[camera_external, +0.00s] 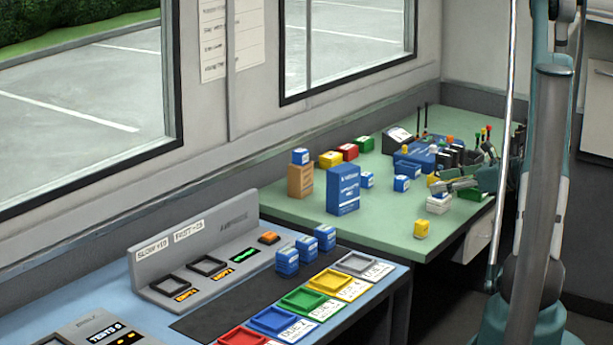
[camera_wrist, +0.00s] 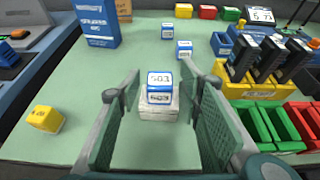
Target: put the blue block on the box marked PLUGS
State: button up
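Several small blue-and-white blocks are in view. One blue block (camera_wrist: 160,80), with a number on its face, sits on a low white stack (camera_wrist: 160,108) on the green table. My gripper (camera_wrist: 161,90) is open, with its fingers on either side of this block and a gap to each. In the external view my gripper (camera_external: 458,184) is at the white stack (camera_external: 438,204), partly covering it. Other blue blocks are behind on the table (camera_external: 402,183) (camera_external: 367,180) and on top of an orange-brown box (camera_external: 300,181). I cannot read a PLUGS label on any box.
A tall blue carton (camera_external: 343,191) stands mid-table. Yellow (camera_external: 330,159), red (camera_external: 347,152) and green (camera_external: 364,145) boxes line the back. A yellow block (camera_wrist: 46,119) lies to the left. Coloured bins (camera_wrist: 283,127) and black holders crowd the right.

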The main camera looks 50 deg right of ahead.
jog(key=shift+r, duration=0.15)
jog(key=shift+s+r, duration=0.1)
jog(key=p+v, duration=0.2)
jog(key=v, duration=0.9)
jog(key=shift+s, duration=0.35)
jog(key=shift+w+r, duration=0.1)
jog(key=shift+r, duration=0.1)
dwell(0.5)
jog(key=w+a+r+n+g+y, duration=0.15)
jog(key=w+a+n, duration=0.35)
jog(key=a, duration=0.5)
jog(key=w+a+r+n+g, duration=0.25)
jog(key=w+a+n, duration=0.25)
jog(key=a, duration=0.4)
jog(key=w+a+r+n+g+y, duration=0.1)
jog(key=w+a+r+n, duration=0.3)
jog(key=a, duration=0.6)
jog(key=s+a+r+n+h, duration=0.1)
jog(key=s+a+n, duration=0.4)
jog(key=a+n, duration=0.6)
jog(key=s+a+r+n+g+h, duration=0.1)
jog(key=s+a+r+n, duration=0.3)
jog(key=a+n, duration=0.7)
jog(key=a, duration=0.5)
jog(key=shift+s+r, duration=0.3)
jog(key=shift+s, duration=0.1)
